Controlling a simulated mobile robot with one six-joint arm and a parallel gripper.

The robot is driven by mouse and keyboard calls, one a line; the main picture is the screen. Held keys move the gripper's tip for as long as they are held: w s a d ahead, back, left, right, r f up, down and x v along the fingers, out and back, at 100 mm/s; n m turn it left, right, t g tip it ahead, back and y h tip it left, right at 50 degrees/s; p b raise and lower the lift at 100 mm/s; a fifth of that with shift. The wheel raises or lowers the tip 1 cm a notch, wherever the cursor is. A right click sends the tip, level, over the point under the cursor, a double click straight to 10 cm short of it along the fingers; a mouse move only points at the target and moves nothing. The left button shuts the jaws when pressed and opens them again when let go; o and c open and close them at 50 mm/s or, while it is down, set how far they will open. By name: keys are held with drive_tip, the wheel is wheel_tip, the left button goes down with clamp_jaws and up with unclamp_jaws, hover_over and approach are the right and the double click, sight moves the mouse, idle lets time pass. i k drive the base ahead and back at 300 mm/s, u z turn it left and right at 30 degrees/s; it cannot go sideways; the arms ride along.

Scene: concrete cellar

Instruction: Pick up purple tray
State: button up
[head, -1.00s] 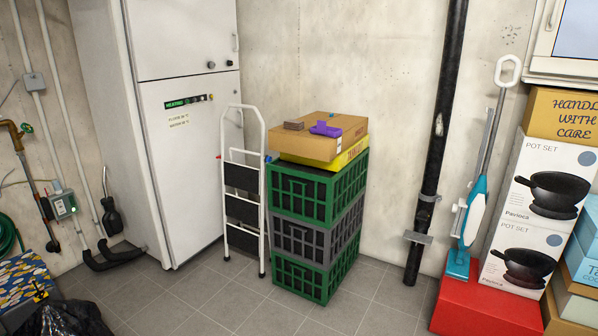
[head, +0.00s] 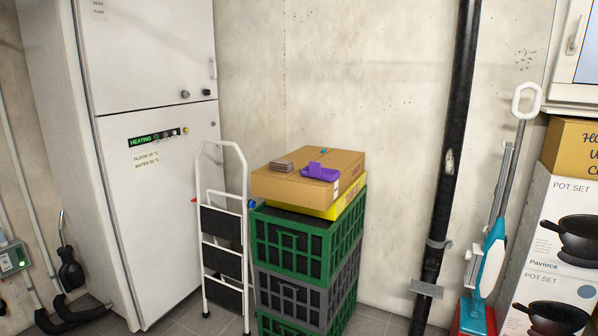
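The purple tray (head: 320,172) is a small, shallow piece lying on top of a cardboard box (head: 292,186). It sits near the right part of the box top. A small brown stacked item (head: 280,166) lies to its left, and a tiny blue thing (head: 323,150) is behind it. The cardboard box rests on a yellow box (head: 345,203), which stands on a stack of green and grey crates (head: 290,243). My gripper is not in view.
A white step ladder (head: 222,230) stands just left of the crates, beside a tall white heating cabinet (head: 160,150). A black pipe (head: 450,160) runs down the wall at right. A blue and white steam mop (head: 492,255) and pot set boxes (head: 555,250) stand farther right.

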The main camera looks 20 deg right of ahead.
sight(315, 171)
drive_tip(key=u, duration=0.3)
drive_tip(key=i, duration=1.05)
drive_tip(key=u, duration=0.2)
